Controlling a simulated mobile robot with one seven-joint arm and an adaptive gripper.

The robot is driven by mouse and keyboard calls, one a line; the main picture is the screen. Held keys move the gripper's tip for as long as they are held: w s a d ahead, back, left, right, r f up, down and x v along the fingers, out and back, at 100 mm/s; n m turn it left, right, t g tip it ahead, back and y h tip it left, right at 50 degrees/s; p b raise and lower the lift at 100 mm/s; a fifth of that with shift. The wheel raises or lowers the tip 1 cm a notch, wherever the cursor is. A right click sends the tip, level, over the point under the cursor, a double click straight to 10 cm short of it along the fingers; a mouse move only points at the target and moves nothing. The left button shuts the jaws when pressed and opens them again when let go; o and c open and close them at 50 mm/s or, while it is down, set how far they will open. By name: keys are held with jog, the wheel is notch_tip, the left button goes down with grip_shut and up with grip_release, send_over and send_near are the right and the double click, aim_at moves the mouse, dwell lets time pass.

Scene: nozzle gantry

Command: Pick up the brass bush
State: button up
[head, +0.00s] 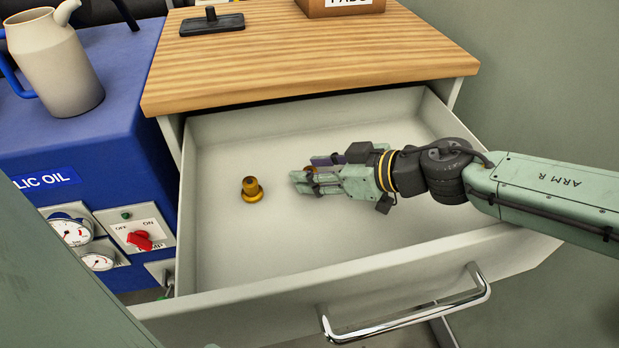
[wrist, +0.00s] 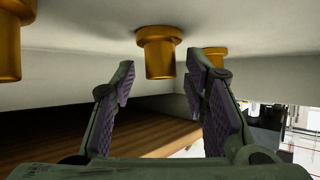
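A brass bush (head: 252,190), a short flanged cylinder, stands upright on the drawer floor in the head view. My gripper (head: 300,182) is low in the drawer, to the right of this bush and pointing at it, with a gap between. In the wrist view, which looks upside down, my gripper's fingers (wrist: 160,85) are apart with nothing between their pads. A brass bush (wrist: 158,55) shows beyond the fingertips there. Another brass piece (wrist: 215,56) is farther off behind one finger, and a large one (wrist: 10,50) is cut off at the left edge. The head view shows only one clearly.
The open drawer (head: 350,268) has walls around the arm and a chrome handle (head: 410,318) at its front. A wooden worktop (head: 300,50) overhangs its back, with a dark tool (head: 212,22) and a box (head: 340,6) on it. A blue unit (head: 120,120) stands left.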

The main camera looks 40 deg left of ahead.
grip_shut()
dwell(0.6)
